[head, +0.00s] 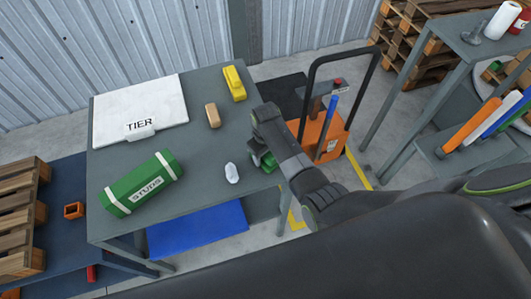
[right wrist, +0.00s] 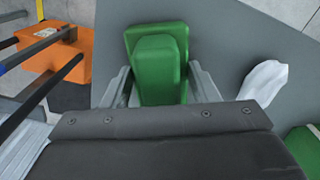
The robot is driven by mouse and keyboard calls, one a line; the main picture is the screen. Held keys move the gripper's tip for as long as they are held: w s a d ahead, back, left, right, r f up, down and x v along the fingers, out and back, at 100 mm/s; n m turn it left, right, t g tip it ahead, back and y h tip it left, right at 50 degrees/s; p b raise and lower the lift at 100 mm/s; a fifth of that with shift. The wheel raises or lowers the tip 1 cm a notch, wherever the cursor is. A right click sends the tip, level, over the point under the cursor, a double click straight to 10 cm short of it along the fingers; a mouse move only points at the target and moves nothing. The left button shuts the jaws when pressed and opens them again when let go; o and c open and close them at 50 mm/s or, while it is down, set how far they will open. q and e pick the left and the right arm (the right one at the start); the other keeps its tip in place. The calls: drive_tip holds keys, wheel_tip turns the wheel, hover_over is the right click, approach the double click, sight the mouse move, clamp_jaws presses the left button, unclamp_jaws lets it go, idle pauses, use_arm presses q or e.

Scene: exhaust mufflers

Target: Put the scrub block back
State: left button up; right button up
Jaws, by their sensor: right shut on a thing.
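A green two-layered block, which I take for the scrub block (right wrist: 157,70), is between the two grey fingers of my right gripper (right wrist: 158,88) in the right wrist view. In the head view, my right gripper (head: 261,157) is at the right edge of the grey table (head: 205,180). It is shut on the green block, which shows partly under the wrist. Whether the block touches the table top is hard to tell. My left gripper is not in view.
A white crumpled thing (head: 232,173) lies just left of my gripper. A green STUDS box (head: 142,184), a white TIER board (head: 140,110), a tan block (head: 213,115) and a yellow block (head: 234,83) are on the table. An orange pallet truck (head: 322,134) stands beyond its right edge.

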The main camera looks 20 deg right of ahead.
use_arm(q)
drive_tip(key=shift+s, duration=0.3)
use_arm(e)
drive_tip(key=o, duration=0.9)
drive_tip(key=shift+f, duration=0.1)
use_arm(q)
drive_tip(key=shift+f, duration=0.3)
use_arm(e)
wheel_tip(320, 180, up, 12)
drive_tip(key=shift+r, duration=0.15)
